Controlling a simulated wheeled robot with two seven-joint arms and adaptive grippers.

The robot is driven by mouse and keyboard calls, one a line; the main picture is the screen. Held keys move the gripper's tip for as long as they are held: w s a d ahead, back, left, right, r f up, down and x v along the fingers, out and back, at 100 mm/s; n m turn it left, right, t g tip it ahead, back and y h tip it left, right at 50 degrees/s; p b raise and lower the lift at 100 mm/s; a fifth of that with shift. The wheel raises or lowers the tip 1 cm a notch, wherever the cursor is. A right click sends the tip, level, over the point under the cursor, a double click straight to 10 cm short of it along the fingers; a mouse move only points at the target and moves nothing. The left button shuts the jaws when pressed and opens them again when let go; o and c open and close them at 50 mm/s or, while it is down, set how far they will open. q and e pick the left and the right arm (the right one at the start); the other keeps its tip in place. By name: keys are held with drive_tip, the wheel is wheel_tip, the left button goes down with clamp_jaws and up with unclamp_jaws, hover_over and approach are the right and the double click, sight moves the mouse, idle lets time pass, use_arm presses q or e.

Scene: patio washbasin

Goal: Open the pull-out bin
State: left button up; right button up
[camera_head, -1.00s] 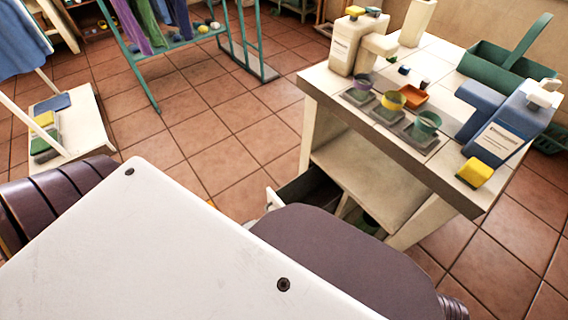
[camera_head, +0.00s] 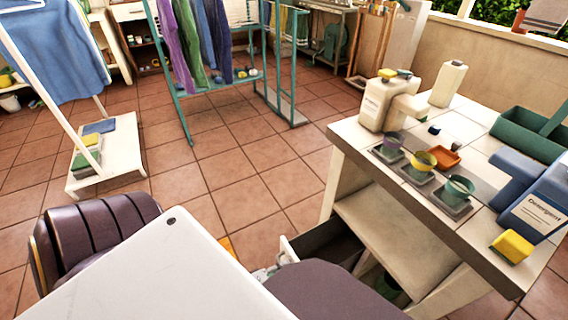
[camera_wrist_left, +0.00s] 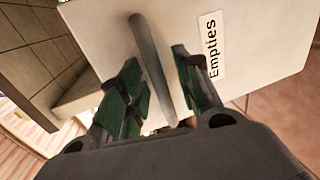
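The pull-out bin has a white front panel (camera_wrist_left: 245,50) with an "Empties" label and a grey bar handle (camera_wrist_left: 150,65). In the head view, its dark box (camera_head: 330,242) shows beside the washbasin cabinet, with the white front (camera_head: 287,251) standing out from the cabinet, so the bin is partly out. My left gripper (camera_wrist_left: 163,88) is at the handle, with its green-padded fingers on either side of the bar and gaps visible. In the head view my own arm hides most of this gripper. My right gripper is not in view.
The cabinet top (camera_head: 480,150) carries cups, a yellow sponge (camera_head: 512,247), a blue detergent bottle (camera_head: 535,210) and a green caddy (camera_head: 530,134). A low white rack (camera_head: 120,160) stands at left, a teal drying rack (camera_head: 180,95) behind. Tiled floor (camera_head: 235,160) between is clear.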

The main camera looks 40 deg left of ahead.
use_arm(q)
drive_tip(key=shift+s, duration=0.15)
drive_tip(key=v, duration=1.1)
drive_tip(key=shift+s, duration=0.3)
drive_tip(key=shift+a+r, duration=0.1)
drive_tip(key=shift+a, duration=0.05)
idle(0.5)
